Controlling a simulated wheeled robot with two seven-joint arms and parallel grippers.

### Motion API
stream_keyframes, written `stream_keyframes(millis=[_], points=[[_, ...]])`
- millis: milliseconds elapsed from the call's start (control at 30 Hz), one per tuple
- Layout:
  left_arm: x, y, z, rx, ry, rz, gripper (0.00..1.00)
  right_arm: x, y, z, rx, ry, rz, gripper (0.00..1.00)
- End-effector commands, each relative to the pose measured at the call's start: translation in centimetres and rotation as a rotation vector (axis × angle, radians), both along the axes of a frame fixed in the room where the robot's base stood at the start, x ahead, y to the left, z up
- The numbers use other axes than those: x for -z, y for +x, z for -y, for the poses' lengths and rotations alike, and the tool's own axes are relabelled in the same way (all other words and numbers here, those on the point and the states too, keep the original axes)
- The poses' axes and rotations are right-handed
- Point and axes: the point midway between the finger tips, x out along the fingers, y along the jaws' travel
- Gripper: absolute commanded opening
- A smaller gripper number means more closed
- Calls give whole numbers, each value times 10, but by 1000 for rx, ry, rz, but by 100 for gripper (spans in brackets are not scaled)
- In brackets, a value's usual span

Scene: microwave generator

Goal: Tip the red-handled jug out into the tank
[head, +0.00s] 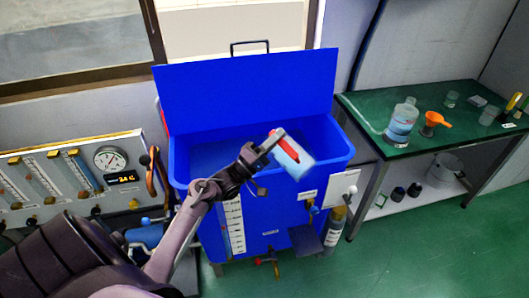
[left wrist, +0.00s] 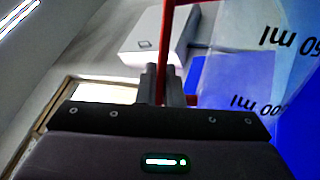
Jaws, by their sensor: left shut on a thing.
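The blue tank (head: 205,150) stands in the middle of the head view with its blue lid (head: 245,90) swung up at the back. The red-handled jug (head: 297,160) is tilted over the right part of the tank's opening and holds pale blue liquid. My left gripper (head: 268,146) is shut on the jug's red handle. In the left wrist view the red handle (left wrist: 168,50) runs between the fingers, and the jug's clear wall (left wrist: 265,55) with volume marks shows at right. Whether liquid is leaving the jug cannot be told. My right gripper is not in view.
A green-topped bench (head: 370,118) at right carries a bottle of blue liquid (head: 402,122), an orange funnel (head: 434,120) and small glassware. A gauge panel (head: 70,175) stands at left. A bucket (head: 444,168) is on the bench's lower shelf. The green floor at front right is clear.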

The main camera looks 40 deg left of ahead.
Motion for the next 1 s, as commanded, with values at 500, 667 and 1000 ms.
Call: stream_keyframes(millis=[500, 667, 1000], points=[[-7, 2, -12, 1, -70, -9, 0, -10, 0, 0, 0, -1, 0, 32], [-8, 3, -15, 1, -90, -13, 0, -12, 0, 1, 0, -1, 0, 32], [-10, 4, -22, 0, -123, -19, 0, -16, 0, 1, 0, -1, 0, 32]])
